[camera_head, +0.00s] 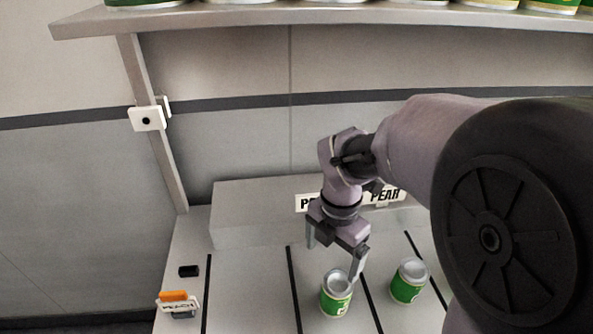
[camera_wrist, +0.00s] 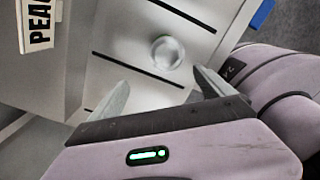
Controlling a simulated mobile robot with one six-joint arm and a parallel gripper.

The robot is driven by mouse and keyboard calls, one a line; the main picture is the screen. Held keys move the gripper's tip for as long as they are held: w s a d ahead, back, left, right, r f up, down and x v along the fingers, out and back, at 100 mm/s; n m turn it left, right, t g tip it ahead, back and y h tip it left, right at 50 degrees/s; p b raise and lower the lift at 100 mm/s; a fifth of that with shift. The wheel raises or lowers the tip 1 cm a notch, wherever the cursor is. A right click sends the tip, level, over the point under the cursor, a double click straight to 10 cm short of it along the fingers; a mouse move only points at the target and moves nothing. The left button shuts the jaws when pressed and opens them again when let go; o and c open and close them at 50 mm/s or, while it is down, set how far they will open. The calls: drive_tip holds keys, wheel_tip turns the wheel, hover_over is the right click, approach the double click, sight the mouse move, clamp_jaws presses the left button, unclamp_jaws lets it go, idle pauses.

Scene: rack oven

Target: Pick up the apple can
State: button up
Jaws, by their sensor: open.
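In the wrist view, a single can top (camera_wrist: 168,52) shows beyond the gap between my open fingers (camera_wrist: 160,80).
The lower shelf (camera_head: 245,290) has dark divider strips. A grey step behind carries a PEAR sign (camera_head: 386,195) and a partly hidden sign (camera_head: 306,203). An upper shelf (camera_head: 230,17) holds more cans.

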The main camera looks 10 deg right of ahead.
sight(334, 281)
drive_tip(key=f+b, duration=0.2)
drive_tip(key=f, duration=0.1)
drive_tip(key=d+f+b, duration=0.1)
drive_tip(key=f, duration=0.3)
drive_tip(key=f+b, duration=0.2)
drive_tip(key=f, duration=0.2)
drive_tip(key=shift+s+d+f+b, duration=0.15)
drive_tip(key=shift+s+f+b, duration=0.05)
drive_tip(key=shift+b, duration=0.15)
drive_tip(key=f+b, duration=0.1)
drive_tip(key=f, duration=0.1)
drive_tip(key=f+b, duration=0.1)
drive_tip(key=f, duration=0.1)
drive_tip(key=d+f+b, duration=0.1)
drive_tip(key=f, duration=0.1)
drive_tip(key=shift+s+f+b, duration=0.1)
drive_tip(key=shift+b, duration=0.3)
drive_tip(key=shift+r, duration=0.2)
drive_tip(key=shift+c, duration=0.6)
clamp_jaws()
